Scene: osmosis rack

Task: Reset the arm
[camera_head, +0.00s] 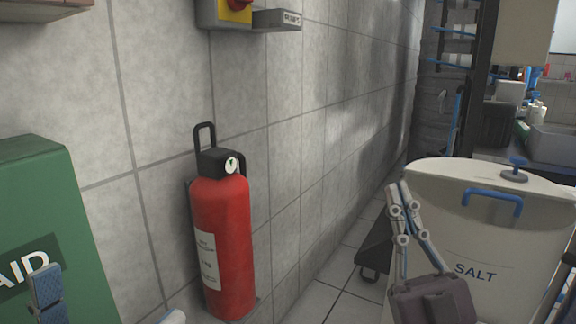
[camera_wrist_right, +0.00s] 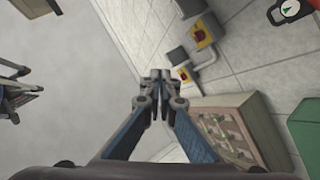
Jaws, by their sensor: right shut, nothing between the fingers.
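My right gripper (camera_head: 398,187) points upward at the lower right of the head view, in front of the white salt bin. Its fingers are shut with nothing between them. In the right wrist view the fingertips (camera_wrist_right: 160,76) meet in the middle, clear of any object. Part of what looks like my left gripper (camera_head: 47,290) shows at the lower left edge of the head view, in front of the green first aid box. Most of it is cut off, so its opening is hidden.
A red fire extinguisher (camera_head: 224,245) stands by the tiled wall (camera_head: 290,130). A green first aid box (camera_head: 50,185) is at left. The white salt bin (camera_head: 535,235) with blue handles is close behind my right gripper. A yellow-and-red switch box (camera_head: 225,14) is above.

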